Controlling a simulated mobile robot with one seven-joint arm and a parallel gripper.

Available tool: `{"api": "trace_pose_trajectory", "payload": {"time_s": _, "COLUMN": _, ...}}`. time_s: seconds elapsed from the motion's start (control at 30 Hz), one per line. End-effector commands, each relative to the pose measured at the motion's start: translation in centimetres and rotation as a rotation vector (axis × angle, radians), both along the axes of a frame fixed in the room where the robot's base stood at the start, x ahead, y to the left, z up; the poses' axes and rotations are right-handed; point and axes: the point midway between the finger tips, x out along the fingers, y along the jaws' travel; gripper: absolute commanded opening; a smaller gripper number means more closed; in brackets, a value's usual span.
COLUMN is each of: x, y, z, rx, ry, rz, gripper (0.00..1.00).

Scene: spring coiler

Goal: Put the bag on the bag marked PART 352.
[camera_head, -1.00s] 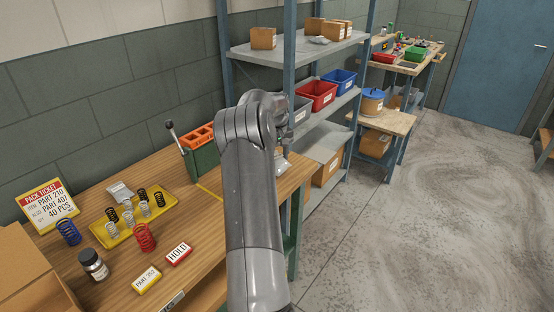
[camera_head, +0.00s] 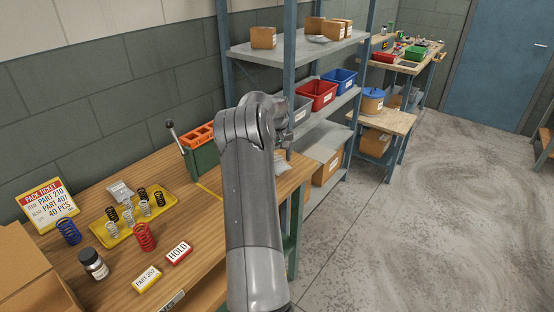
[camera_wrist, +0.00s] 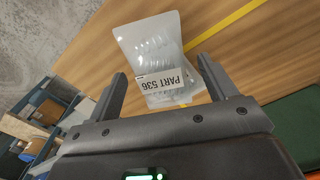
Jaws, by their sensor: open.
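A clear, silvery bag (camera_wrist: 152,55) with a white label reading PART 536 lies on the wooden bench in the wrist view. My gripper (camera_wrist: 162,69) is open, with one finger on each side of the bag; I cannot tell whether they touch it. In the head view my arm mostly hides this bag. Another small silvery bag (camera_head: 121,191) lies at the back of the yellow tray (camera_head: 112,243); its marking is unreadable. A yellow-edged card (camera_head: 147,279) near the bench front reads PART 35-something, its last digit unclear.
Springs stand on and beside the tray. A HOLD card (camera_head: 179,253), dark jar (camera_head: 93,264), pack ticket (camera_head: 47,205) and open cardboard box (camera_head: 30,275) are nearby. A green coiler with a lever (camera_head: 200,158) stands behind my arm. Shelving (camera_head: 290,60) rises beyond the bench.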

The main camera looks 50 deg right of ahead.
Motion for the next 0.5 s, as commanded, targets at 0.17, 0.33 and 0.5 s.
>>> {"api": "trace_pose_trajectory", "payload": {"time_s": 0.17, "x": 0.0, "y": -0.1, "z": 2.2, "rx": -0.003, "ry": -0.002, "rz": 0.001, "gripper": 0.78}}
{"api": "trace_pose_trajectory", "payload": {"time_s": 0.33, "x": 0.1, "y": 0.0, "z": 6.0, "rx": -0.004, "ry": -0.004, "rz": 0.001, "gripper": 0.78}}
{"api": "trace_pose_trajectory", "payload": {"time_s": 0.5, "x": 0.0, "y": -0.1, "z": 9.4, "rx": -0.002, "ry": -0.002, "rz": 0.000, "gripper": 0.78}}
